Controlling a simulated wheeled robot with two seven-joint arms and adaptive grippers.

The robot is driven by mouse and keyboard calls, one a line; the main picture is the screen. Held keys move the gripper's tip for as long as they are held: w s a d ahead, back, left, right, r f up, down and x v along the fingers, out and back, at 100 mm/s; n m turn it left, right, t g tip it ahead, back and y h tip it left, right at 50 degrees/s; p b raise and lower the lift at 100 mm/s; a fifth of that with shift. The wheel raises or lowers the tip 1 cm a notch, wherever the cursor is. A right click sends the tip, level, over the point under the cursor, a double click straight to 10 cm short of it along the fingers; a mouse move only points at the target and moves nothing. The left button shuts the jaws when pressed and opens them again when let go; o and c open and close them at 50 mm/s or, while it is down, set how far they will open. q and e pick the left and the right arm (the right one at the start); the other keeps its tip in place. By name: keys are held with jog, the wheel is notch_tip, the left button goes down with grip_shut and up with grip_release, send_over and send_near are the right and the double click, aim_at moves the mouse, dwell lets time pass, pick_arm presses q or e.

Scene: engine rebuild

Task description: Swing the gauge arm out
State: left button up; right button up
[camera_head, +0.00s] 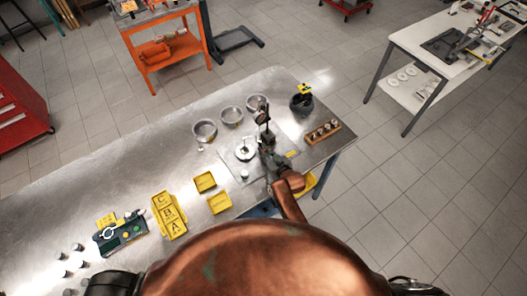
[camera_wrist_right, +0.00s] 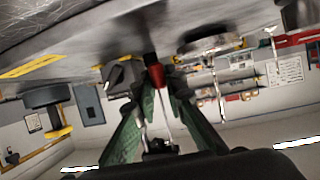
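The gauge stand (camera_head: 264,128), with its upright post and dark dial, stands on the metal workbench in the head view. Its base plate sits beside a round silver part (camera_head: 246,149). My right gripper (camera_head: 268,160) is close in front of the stand and partly covers it. In the right wrist view, the green fingers of my right gripper (camera_wrist_right: 159,92) converge on both sides of a red knob (camera_wrist_right: 156,76), which appears to belong to the gauge arm. The fingers look narrowed onto it; the contact itself is blurred. My left gripper is not in view.
The bench's left middle is clear.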

jog(key=o, duration=0.5)
jog(key=shift+c, duration=0.2)
jog(key=shift+d, duration=0.15)
jog(key=v, duration=1.2)
jog(key=shift+r, duration=0.1)
jog(key=shift+c, duration=0.6)
